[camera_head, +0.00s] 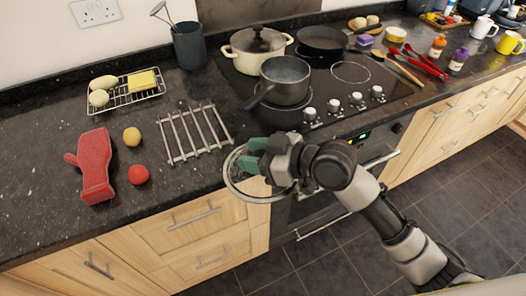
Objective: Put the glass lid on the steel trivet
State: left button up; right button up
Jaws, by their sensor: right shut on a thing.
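The glass lid (235,182), clear with a steel rim, is held in my right gripper (251,154), which is shut on it. The lid is at the counter's front edge, partly over the drawer fronts in this view, and the gripper hides part of it. The steel trivet (195,133), a rack of parallel bars, lies flat and empty on the dark counter, just left of the lid and a little farther back. My left gripper is not in view.
A red mitt (95,166), a red ball (138,175) and a yellow fruit (132,137) lie left of the trivet. A wire rack (133,97) and a dark utensil pot (189,46) stand behind. The hob with a saucepan (285,81) is right of the trivet.

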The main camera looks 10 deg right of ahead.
jog(key=shift+w+f, duration=0.1)
jog(key=shift+f, duration=0.05)
jog(key=shift+d+n+g+y, duration=0.4)
jog(key=shift+n+g, duration=0.25)
jog(key=shift+g, duration=0.1)
jog(key=shift+d+n+g+y, duration=0.3)
jog(key=shift+d+n+g, duration=0.05)
jog(key=shift+n+g, duration=0.35)
jog(key=shift+s+d+n+g, duration=0.25)
jog(key=shift+d+n+g, duration=0.1)
jog(key=shift+n+g, duration=0.3)
jog(key=shift+s+d+n+g, duration=0.2)
jog(key=shift+d+n+g, duration=0.15)
jog(key=shift+g, duration=0.45)
